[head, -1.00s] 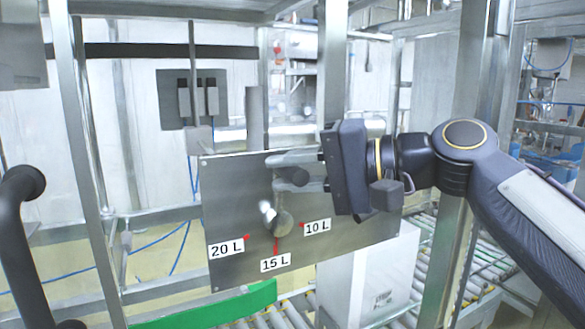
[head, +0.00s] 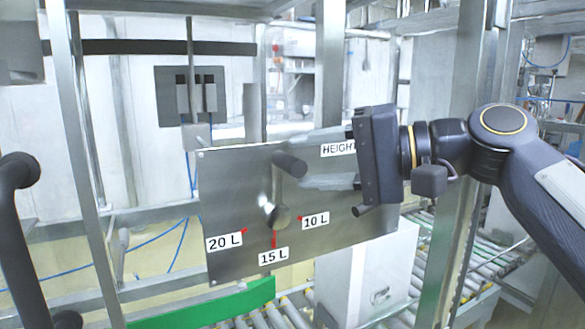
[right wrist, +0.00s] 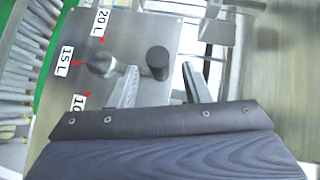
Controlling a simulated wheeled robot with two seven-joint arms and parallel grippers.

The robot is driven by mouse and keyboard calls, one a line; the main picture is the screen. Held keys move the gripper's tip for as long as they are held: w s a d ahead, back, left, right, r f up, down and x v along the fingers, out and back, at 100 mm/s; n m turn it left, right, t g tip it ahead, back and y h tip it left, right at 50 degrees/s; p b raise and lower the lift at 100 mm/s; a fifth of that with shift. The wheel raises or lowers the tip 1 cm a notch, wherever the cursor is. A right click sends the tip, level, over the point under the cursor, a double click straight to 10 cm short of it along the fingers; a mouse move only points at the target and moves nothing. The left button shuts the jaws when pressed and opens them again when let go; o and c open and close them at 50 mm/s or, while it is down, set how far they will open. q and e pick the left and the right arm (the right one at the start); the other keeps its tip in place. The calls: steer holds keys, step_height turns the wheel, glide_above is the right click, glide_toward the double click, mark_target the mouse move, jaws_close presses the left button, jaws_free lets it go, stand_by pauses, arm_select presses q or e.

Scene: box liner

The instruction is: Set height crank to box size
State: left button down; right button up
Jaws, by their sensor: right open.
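A grey metal panel (head: 235,185) carries the height crank. Its round metal hub (head: 274,216) sits just above the 15 L label (head: 273,255), with the 20 L label (head: 224,242) to the left and the 10 L label (head: 315,220) to the right. The crank's dark handle (head: 290,165) stands above the hub, opposite the 15 L mark. My right gripper (head: 325,162) is open and empty, to the right of the handle. In the right wrist view the handle (right wrist: 156,62) shows beyond and between the open fingers. My left gripper is out of view.
A white box (head: 365,275) stands on a roller conveyor (head: 465,265) behind and below the panel. Metal frame posts (head: 85,150) stand left and right. A green strip (head: 205,305) lies below the panel.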

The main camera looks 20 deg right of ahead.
steer(key=v, duration=0.4)
steer(key=shift+b, duration=0.3)
